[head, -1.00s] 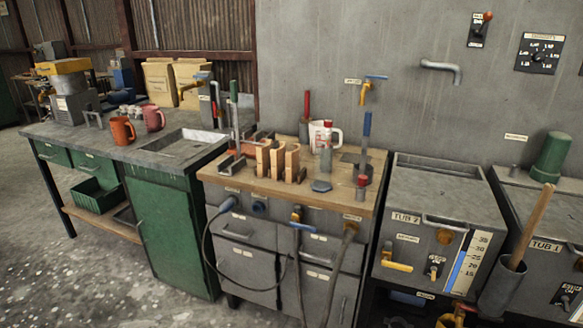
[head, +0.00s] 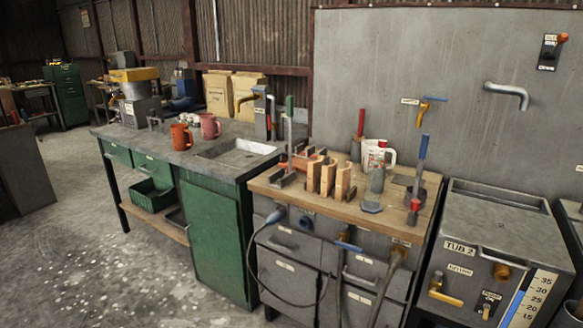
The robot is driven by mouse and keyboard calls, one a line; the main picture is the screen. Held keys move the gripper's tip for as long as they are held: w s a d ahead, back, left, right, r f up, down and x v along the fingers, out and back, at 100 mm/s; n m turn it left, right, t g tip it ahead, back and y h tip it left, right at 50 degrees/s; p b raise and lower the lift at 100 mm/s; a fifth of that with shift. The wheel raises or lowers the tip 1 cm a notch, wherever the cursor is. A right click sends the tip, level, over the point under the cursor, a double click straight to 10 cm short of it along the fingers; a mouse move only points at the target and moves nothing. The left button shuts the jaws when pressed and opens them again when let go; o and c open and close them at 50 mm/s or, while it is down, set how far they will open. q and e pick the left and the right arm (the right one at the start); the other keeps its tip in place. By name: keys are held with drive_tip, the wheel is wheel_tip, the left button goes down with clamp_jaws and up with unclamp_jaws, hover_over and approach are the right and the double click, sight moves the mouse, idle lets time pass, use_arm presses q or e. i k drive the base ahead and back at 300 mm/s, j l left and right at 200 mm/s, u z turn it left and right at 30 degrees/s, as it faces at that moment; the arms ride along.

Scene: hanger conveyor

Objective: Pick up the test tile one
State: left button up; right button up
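I cannot tell for sure which thing is test tile one. Several tan upright pieces (head: 328,180) stand in a row on the wooden-topped bench (head: 290,204), with no readable mark on them. Neither of my grippers shows in the head view.
The TUB 2 unit (head: 500,215) stands to the right. Hoses hang at the bench front. The floor at left is open.

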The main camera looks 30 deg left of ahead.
sight(344, 177)
drive_tip(key=i+j+z, duration=0.15)
drive_tip(key=j, duration=0.2)
drive_tip(key=i+j+z, duration=0.15)
drive_tip(key=j, duration=0.2)
drive_tip(key=i+j+z, duration=0.15)
drive_tip(key=j, duration=0.2)
drive_tip(key=i+j+z, duration=0.15)
drive_tip(key=j, duration=0.25)
